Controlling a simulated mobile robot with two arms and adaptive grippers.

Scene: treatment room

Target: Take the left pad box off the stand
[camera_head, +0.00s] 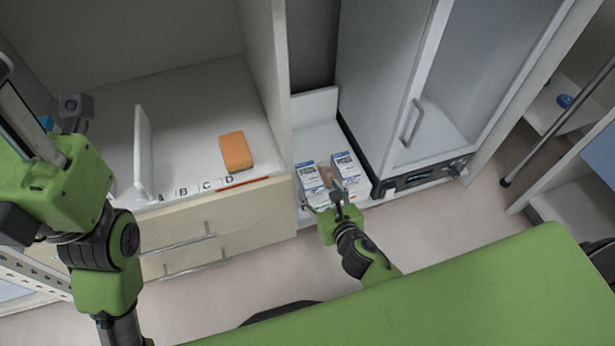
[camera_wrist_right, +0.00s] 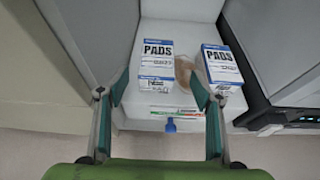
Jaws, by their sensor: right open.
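The left pad box (camera_head: 309,177), white and blue, stands on the white stand (camera_head: 316,138) beside a similar right pad box (camera_head: 346,165). The wrist view shows the left box (camera_wrist_right: 156,62) marked PADS, and the right box (camera_wrist_right: 222,65). My right gripper (camera_head: 329,196) is open in front of the boxes. In the wrist view its fingers (camera_wrist_right: 158,90) are spread wide, with the left box ahead between them and nothing held. The right fingertip is near the gap between the boxes.
A tan object (camera_wrist_right: 183,72) sits between the boxes. A cabinet with a handle (camera_head: 412,122) is close on the right. A counter with an orange block (camera_head: 236,151) and a side panel is on the left.

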